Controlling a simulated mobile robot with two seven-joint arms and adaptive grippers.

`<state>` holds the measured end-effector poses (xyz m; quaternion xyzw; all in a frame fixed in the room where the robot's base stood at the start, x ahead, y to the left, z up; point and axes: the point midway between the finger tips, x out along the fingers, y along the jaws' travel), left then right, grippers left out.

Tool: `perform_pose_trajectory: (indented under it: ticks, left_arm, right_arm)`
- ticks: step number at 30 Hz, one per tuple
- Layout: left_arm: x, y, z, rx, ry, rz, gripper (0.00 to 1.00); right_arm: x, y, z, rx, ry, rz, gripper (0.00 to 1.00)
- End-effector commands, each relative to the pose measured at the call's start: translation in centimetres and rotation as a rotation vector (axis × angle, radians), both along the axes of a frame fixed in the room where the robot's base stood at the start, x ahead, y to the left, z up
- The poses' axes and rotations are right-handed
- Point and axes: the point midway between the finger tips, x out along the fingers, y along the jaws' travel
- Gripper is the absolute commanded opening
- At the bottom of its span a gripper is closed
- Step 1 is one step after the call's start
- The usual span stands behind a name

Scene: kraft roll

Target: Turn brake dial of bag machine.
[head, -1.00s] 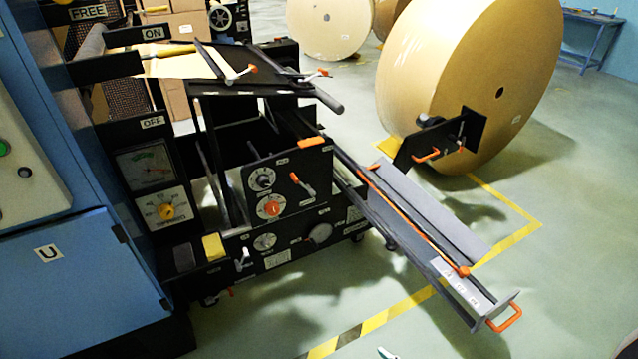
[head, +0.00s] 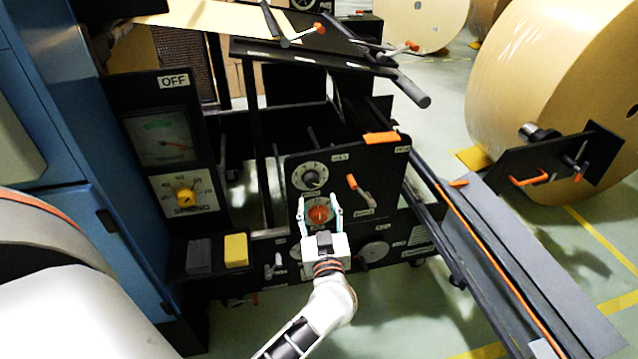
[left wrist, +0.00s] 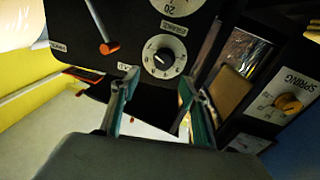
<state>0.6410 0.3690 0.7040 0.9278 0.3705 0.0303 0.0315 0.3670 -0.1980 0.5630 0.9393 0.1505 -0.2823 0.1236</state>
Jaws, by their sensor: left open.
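Contact is not visible. My right gripper is not in view.
An orange-tipped lever (head: 360,190) sits right of the dials. A yellow-knobbed dial (head: 186,197) is on the left panel, above a yellow block (head: 236,250). A long grey tray (head: 520,260) juts out at right, near a big kraft roll (head: 540,90).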

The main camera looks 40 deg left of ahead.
Motion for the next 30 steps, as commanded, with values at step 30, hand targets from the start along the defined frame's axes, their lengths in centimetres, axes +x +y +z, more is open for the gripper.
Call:
perform_pose_trajectory:
  ticks: [30]
  left_arm:
    - [5.7, 5.9, -0.8, -0.021, 0.028, 0.028, 0.45]
  right_arm:
    - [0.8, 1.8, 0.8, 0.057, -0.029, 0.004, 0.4]
